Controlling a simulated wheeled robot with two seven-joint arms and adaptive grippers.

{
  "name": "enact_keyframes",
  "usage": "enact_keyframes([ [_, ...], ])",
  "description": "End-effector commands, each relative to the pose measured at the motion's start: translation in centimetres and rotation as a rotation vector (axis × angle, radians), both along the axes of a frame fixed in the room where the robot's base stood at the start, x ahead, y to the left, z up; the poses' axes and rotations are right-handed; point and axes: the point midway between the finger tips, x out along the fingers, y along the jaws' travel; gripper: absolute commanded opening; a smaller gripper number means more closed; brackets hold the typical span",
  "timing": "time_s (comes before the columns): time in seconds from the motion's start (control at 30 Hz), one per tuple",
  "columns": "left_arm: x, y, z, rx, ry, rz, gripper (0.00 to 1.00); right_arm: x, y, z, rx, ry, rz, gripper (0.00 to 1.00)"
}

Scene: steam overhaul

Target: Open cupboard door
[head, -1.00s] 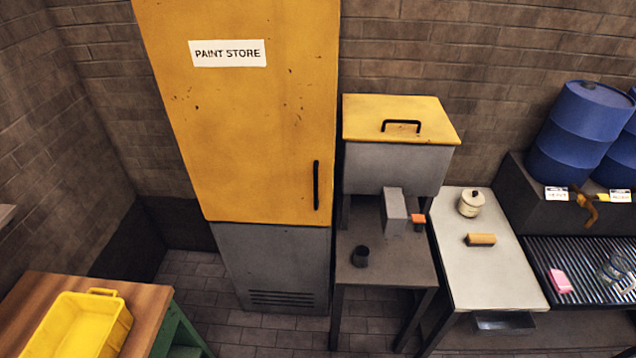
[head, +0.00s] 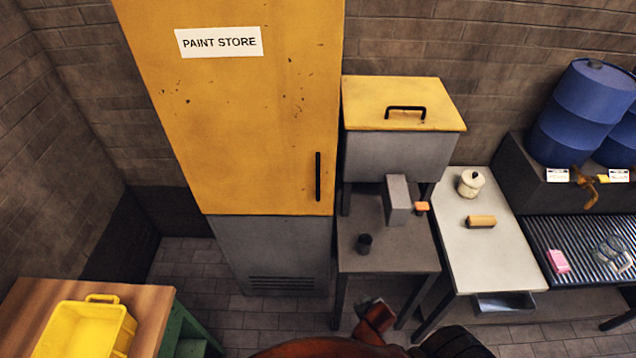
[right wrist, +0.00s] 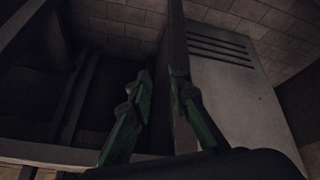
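The paint store cupboard (head: 250,120) is tall, with a yellow door above a grey vented base (head: 275,255). Its door looks shut. A black vertical bar handle (head: 318,176) sits near the door's lower right edge, with nothing touching it. My right arm comes in at the bottom of the head view, and its gripper (head: 371,314) is low in front of the grey stand, below and right of the handle. In the right wrist view, its two green fingers (right wrist: 160,105) are apart, with no held object visible. A slotted grey panel shows beyond them. My left gripper is out of view.
A pale table (head: 490,260) stands further right. A yellow tray (head: 85,330) sits on a wooden bench at lower left. Floor before the cupboard is clear.

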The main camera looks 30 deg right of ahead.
Motion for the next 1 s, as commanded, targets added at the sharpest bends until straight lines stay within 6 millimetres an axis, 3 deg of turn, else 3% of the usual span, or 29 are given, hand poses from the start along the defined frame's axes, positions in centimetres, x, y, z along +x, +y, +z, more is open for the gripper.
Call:
enact_keyframes([
  [0.03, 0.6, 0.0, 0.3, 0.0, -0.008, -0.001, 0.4, 0.8, -0.2, 2.3, -0.005, -0.025, -0.008, 0.18],
  [0.17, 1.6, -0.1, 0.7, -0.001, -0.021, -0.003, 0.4, 3.4, -1.4, 8.3, -0.029, -0.119, -0.035, 0.18],
  [0.27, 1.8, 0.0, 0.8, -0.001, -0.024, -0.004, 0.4, 6.9, -3.0, 12.8, -0.054, -0.258, -0.059, 0.18],
  [0.43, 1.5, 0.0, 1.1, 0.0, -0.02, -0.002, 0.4, 13.3, -4.3, 22.3, -0.058, -0.547, -0.055, 0.18],
  [0.6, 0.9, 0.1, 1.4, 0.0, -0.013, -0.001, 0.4, 18.3, -2.6, 33.7, -0.002, -0.847, 0.029, 0.18],
  [0.7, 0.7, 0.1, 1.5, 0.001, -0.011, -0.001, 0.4, 19.8, -0.5, 39.3, 0.055, -0.981, 0.105, 0.18],
  [0.83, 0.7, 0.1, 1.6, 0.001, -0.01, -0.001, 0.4, 20.5, 1.5, 43.2, 0.107, -1.067, 0.173, 0.18],
  [1.0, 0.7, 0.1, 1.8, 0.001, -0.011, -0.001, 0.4, 22.0, 2.2, 44.2, 0.126, -1.087, 0.193, 0.18],
])
